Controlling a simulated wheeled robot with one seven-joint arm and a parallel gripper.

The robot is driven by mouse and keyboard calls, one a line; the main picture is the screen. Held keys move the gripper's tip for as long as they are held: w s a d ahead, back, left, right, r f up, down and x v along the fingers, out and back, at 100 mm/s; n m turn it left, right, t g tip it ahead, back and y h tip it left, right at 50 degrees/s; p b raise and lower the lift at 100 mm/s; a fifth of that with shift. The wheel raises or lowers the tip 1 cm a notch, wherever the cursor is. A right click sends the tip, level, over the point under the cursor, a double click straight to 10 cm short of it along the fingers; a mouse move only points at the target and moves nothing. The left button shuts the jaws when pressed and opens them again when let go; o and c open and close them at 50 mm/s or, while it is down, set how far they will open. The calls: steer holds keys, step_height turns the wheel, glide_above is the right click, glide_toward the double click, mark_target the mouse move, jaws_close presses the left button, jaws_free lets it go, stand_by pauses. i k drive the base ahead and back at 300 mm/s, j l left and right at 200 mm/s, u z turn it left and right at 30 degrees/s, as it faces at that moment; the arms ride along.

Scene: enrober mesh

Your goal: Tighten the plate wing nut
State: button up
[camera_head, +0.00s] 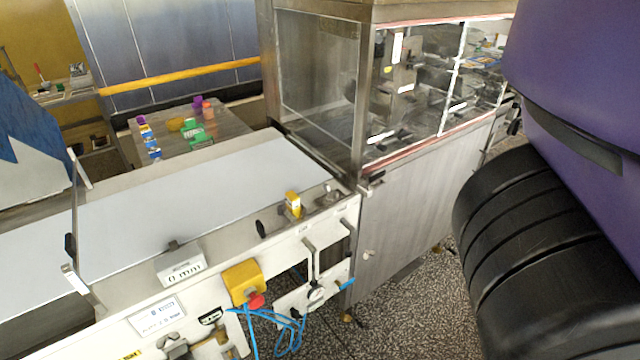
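A small white plate (292,304) is fixed low on the side of the conveyor frame, below a vertical bracket. A small round light fitting (316,293) sits on it; it may be the wing nut, but it is too small to tell its shape or how tight it is. Blue tubing (290,335) loops beside the plate's lower left. My gripper is not in view. Large purple and black parts, likely of my own arm, fill the right side of the picture, well apart from the plate.
The conveyor (200,205) has a pale, empty belt leading to a glazed steel cabinet (410,215). A yellow box with a red button (255,300) sticks out left of the plate. Speckled floor (405,310) is open to its right. A table (222,125) stands behind.

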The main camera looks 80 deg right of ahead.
mark_target(330, 195)
steer(key=z, duration=1.45)
